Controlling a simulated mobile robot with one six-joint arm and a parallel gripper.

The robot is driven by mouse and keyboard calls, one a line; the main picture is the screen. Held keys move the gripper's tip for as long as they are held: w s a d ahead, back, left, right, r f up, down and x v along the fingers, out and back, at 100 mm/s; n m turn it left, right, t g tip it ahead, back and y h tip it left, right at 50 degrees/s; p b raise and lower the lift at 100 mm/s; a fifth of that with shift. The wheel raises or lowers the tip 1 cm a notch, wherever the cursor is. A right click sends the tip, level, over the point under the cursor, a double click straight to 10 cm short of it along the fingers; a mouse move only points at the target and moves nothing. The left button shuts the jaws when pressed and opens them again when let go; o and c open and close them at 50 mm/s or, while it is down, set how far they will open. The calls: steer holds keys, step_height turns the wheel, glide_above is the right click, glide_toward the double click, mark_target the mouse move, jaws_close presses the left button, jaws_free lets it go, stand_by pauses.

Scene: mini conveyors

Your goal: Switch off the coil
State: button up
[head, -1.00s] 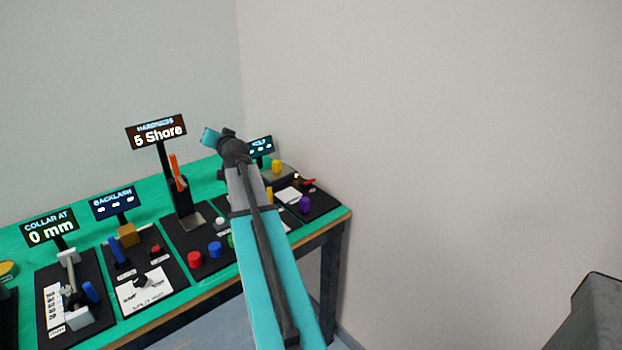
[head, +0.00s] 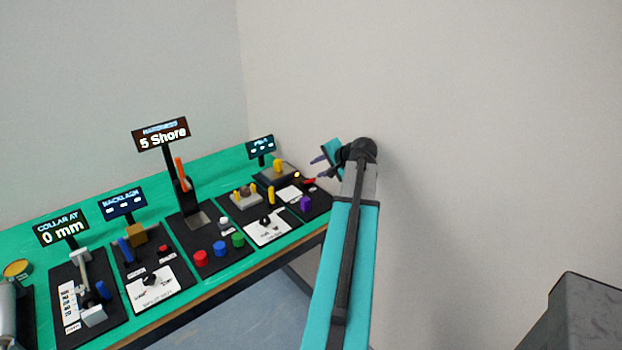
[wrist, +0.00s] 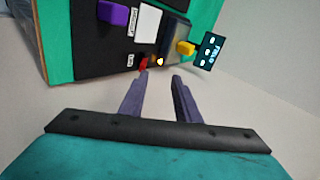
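The rightmost station, under a small dark display (head: 261,147), looks like the coil station; its display reads "FIELD" or similar, too small to be sure. It has a yellow block (head: 279,166) on a dark grey base, a small lit yellow lamp (head: 297,175), a red switch or lever (head: 309,181) and a purple block (head: 305,203). In the wrist view the red part (wrist: 143,63) lies just beyond the fingertips, beside the glowing lamp (wrist: 160,61). My gripper (head: 319,166) is open and empty at the bench's right end, apart from the red part.
Further left on the green bench (head: 215,165) stand several black panels with displays, knobs and coloured pegs, including a tall "5 Shore" post (head: 163,134). A wall is close behind and to the right. The space above the bench's right end is otherwise free.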

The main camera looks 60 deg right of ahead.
steer(key=m, duration=0.1)
glide_toward(313, 180)
step_height(313, 180, up, 2)
steer(key=s, duration=0.3)
steer(key=shift+w+a+r+y+p, duration=0.2)
steer(key=shift+r+y+p, duration=0.1)
steer(key=shift+y, duration=0.1)
steer(key=shift+w+d+f, duration=0.1)
steer(key=shift+w, duration=0.05)
steer(key=p+x, duration=0.3)
steer(key=x, duration=1)
steer(key=shift+w+d+f, duration=0.1)
steer(key=shift+w+f, duration=0.05)
steer(key=shift+w, duration=0.1)
